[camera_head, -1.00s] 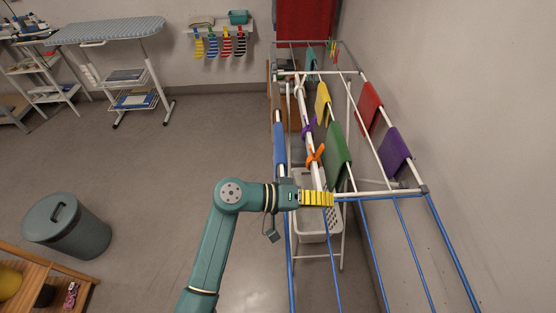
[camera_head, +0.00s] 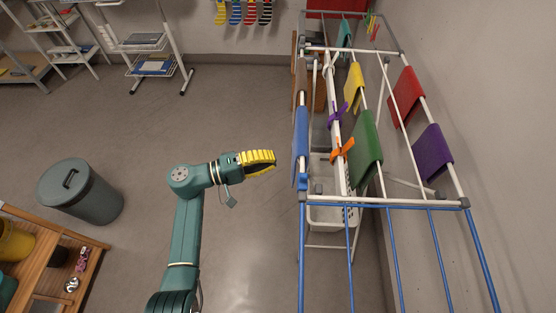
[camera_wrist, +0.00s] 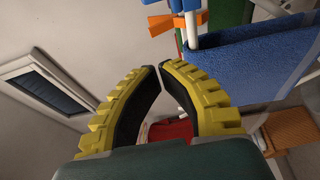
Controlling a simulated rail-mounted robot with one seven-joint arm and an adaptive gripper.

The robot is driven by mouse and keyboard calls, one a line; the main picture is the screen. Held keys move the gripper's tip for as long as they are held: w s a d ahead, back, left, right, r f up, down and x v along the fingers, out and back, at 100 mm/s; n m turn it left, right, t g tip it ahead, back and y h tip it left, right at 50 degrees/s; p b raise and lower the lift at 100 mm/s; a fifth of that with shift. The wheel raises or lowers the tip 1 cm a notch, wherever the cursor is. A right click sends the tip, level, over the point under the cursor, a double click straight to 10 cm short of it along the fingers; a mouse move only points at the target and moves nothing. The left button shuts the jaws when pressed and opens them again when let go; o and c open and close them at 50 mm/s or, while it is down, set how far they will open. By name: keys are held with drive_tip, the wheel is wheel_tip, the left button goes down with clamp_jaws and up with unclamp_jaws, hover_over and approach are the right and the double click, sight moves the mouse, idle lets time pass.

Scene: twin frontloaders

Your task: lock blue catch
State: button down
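The drying rack (camera_head: 380,203) stands at the right, with blue rods at its near end. A small blue piece (camera_head: 302,182), which may be the blue catch, sits at its near left corner, below a hanging blue cloth (camera_head: 300,138). Its locked state is too small to tell. My gripper (camera_head: 274,160), with yellow ribbed fingers, is left of the rack, apart from it. In the wrist view my gripper (camera_wrist: 160,67) has its fingertips almost together, with nothing held.
Orange (camera_head: 342,150) and purple (camera_head: 338,114) pieces sit on the rack's inner bar. A white basket (camera_head: 326,216) stands under the rack, and the wall is close on its right. A lidded bin (camera_head: 80,192) stands left. The floor between is clear.

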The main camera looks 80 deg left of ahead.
sight(303, 179)
drive_tip(key=w, duration=0.5)
drive_tip(key=w+a+p, duration=0.1)
drive_tip(key=w, duration=0.1)
drive_tip(key=shift+w+r, duration=0.1)
drive_tip(key=shift+w, duration=0.3)
drive_tip(key=d, duration=0.1)
drive_tip(key=d+p, duration=0.1)
drive_tip(key=d, duration=0.2)
drive_tip(key=shift+s+p, duration=0.3)
